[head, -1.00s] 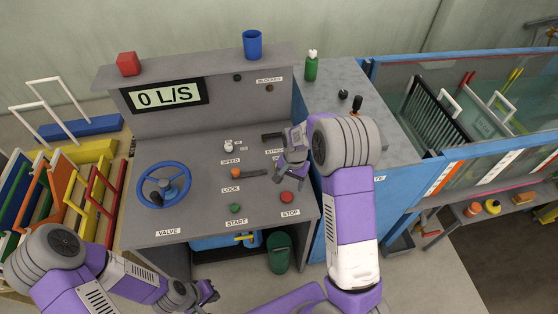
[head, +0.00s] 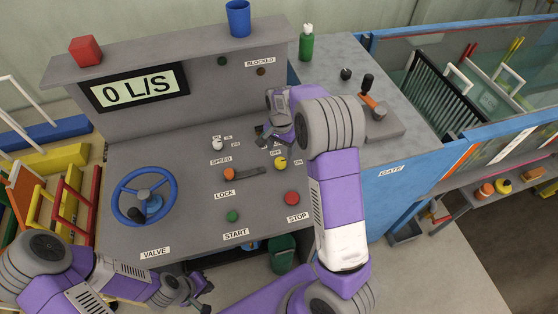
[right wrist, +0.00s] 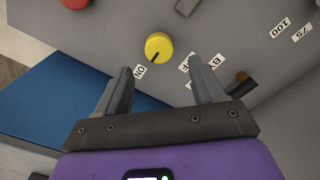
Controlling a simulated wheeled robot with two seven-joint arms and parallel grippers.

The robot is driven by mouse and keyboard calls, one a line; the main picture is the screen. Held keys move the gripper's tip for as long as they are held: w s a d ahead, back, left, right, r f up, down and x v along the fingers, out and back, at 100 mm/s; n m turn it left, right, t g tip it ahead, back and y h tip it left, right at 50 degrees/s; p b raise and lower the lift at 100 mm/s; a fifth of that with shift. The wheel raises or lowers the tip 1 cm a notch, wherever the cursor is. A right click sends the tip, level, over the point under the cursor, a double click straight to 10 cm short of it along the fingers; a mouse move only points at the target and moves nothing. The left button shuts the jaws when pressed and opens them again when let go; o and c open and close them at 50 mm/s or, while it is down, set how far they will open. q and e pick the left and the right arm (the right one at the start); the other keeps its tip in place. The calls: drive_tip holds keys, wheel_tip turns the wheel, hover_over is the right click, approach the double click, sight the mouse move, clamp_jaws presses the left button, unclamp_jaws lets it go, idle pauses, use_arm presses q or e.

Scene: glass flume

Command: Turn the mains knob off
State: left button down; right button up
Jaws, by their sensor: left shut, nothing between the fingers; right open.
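The yellow knob (head: 280,163) sits on the sloping control panel (head: 180,160), to the right of the speed controls. In the right wrist view the yellow knob (right wrist: 158,46) shows a dark pointer mark turned towards the ON label (right wrist: 141,70); an OFF label lies to its right. My right gripper (head: 262,134) is open and empty, behind the knob in the head view. In the right wrist view my right gripper (right wrist: 160,80) has its fingertips just short of the knob, apart from it. My left gripper (head: 204,298) is shut and empty, low in front of the panel.
A red stop button (head: 291,198), a green start button (head: 232,216) and an orange-ended lock lever (head: 230,174) are near the knob. A blue valve wheel (head: 145,196) is at left. A gate lever (head: 367,85) stands on the right-hand counter.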

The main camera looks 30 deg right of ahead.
sight(281, 161)
wheel_tip(281, 161, down, 7)
drive_tip(key=shift+s+r+b, duration=0.1)
drive_tip(key=shift+r+b, duration=0.1)
drive_tip(key=shift+b, duration=0.1)
drive_tip(key=c, duration=1.1)
drive_tip(key=shift+o, duration=0.2)
